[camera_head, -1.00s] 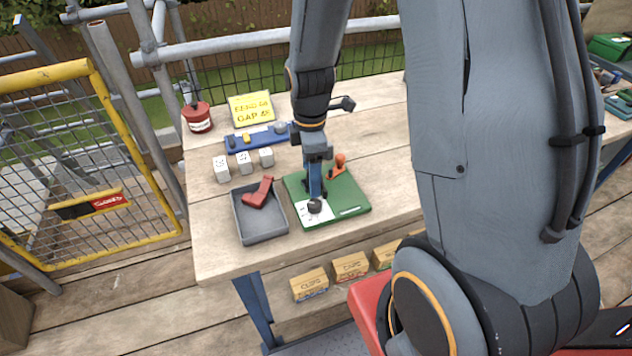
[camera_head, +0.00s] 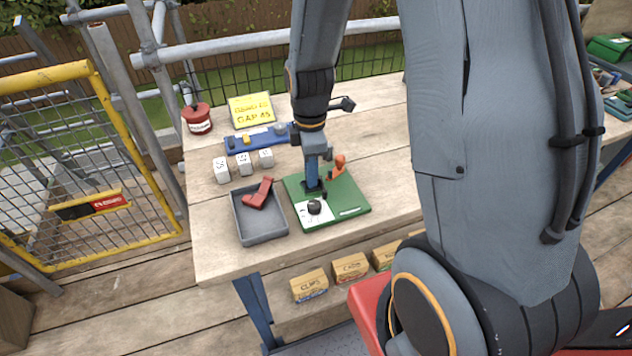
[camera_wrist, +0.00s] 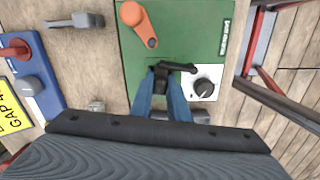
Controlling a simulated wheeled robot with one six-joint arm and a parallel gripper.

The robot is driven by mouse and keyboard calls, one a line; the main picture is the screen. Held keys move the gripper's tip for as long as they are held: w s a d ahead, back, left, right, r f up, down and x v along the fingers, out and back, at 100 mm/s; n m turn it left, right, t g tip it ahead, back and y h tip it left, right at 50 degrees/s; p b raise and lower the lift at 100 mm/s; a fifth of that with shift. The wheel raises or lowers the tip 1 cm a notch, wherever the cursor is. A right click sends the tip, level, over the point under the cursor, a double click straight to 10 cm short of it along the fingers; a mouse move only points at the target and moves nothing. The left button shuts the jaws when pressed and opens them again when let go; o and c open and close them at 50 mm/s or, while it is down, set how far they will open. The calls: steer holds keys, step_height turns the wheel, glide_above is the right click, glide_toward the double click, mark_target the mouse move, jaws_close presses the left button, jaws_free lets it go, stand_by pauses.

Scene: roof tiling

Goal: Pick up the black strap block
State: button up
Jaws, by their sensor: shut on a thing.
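My gripper (camera_wrist: 163,88) is shut on a dark piece, which I take to be the black strap block (camera_wrist: 161,77). In the wrist view it sits between the blue fingertips over the green board (camera_wrist: 190,35), with a black arm-like part reaching right toward the white plate. I cannot tell whether it touches the board. In the head view my gripper (camera_head: 312,184) is low over the board (camera_head: 345,197), and the fingers mostly hide the piece. A round black knob (camera_head: 314,207) on a white plate is just in front; it also shows in the wrist view (camera_wrist: 204,88).
An orange-handled part (camera_head: 338,163) stands on the board's back edge. A grey tray (camera_head: 245,232) holding a red part (camera_head: 259,192) is left of the board. Three white blocks (camera_head: 243,163), a blue rack (camera_head: 232,148) and a yellow sign (camera_head: 251,110) are behind.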

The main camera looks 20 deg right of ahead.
steer(key=shift+r+p, duration=1.85)
steer(key=shift+r, duration=0.35)
steer(key=shift+s, duration=0.1)
